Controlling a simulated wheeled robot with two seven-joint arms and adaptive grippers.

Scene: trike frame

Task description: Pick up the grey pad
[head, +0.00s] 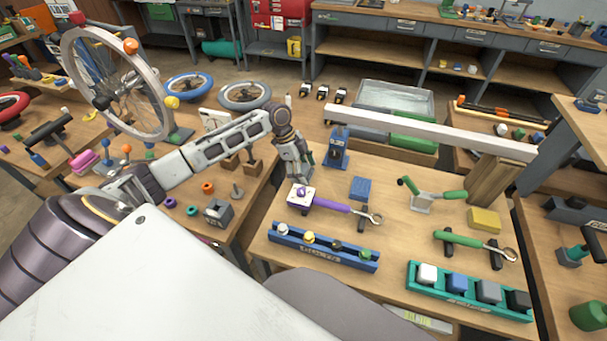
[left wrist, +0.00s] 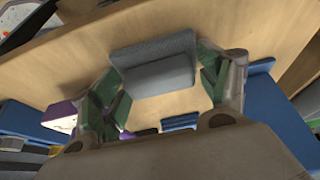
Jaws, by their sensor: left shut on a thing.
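The grey pad (left wrist: 155,64) is a rounded block between the fingers of my left gripper (left wrist: 160,80) in the left wrist view. The fingers, with green inner faces, touch it on both sides. In the head view my left gripper (head: 298,172) is over the back left part of the wooden table (head: 385,235), beside a blue stand (head: 336,147). The pad cannot be made out clearly there. How high it is above the table is hard to tell. My right gripper is not in view.
A blue rack (head: 325,255) and a teal tray (head: 470,304) of coloured blocks lie in front. A long pale beam (head: 440,133) spans the back.

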